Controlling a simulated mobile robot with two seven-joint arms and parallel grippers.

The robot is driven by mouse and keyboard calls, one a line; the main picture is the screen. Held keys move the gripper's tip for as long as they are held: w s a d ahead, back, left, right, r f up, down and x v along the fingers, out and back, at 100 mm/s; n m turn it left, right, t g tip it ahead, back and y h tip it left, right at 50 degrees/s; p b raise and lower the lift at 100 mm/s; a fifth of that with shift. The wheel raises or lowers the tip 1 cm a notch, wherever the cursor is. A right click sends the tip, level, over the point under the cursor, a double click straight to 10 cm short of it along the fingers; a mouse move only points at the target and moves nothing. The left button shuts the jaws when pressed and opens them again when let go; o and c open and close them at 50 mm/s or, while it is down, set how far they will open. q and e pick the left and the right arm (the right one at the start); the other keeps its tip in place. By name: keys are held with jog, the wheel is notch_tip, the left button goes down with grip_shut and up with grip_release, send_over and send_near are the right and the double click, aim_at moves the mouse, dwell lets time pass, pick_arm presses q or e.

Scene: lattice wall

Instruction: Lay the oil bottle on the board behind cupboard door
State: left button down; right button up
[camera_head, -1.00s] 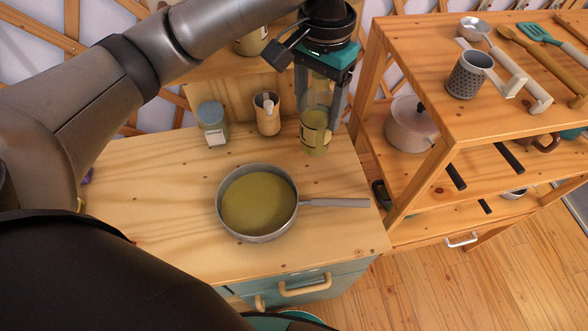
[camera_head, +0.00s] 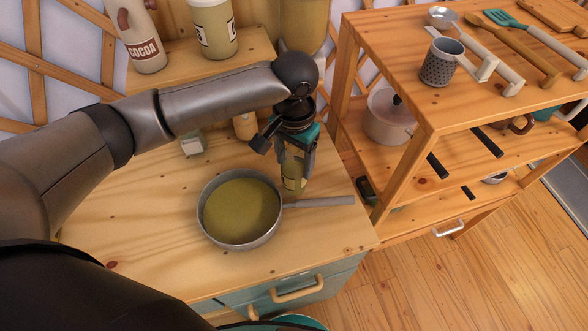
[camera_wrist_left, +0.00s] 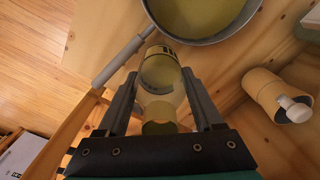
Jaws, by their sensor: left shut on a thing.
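The oil bottle (camera_head: 292,178) is a clear bottle of yellow oil with a yellowish label. My left gripper (camera_head: 296,163) is shut on it, right of the saucepan. In the left wrist view the bottle (camera_wrist_left: 160,72) lies between the two fingers, its far end near the pan's rim. I cannot tell whether it touches the counter. A teal cupboard front (camera_head: 320,284) with wooden handles shows below the counter's front edge; it looks shut. The board behind a door is not visible. My right gripper is not in view.
A saucepan of yellow liquid (camera_head: 241,211) stands on the wooden counter (camera_head: 140,215), handle pointing right. Jars stand on the raised shelf behind. The counter's left part is clear.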

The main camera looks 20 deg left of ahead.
aim_at(294, 171)
pick_arm(q)
jog(key=shift+f, duration=1.7)
jog(key=shift+f, duration=0.1)
jog(key=shift+c, duration=0.2)
grip_release()
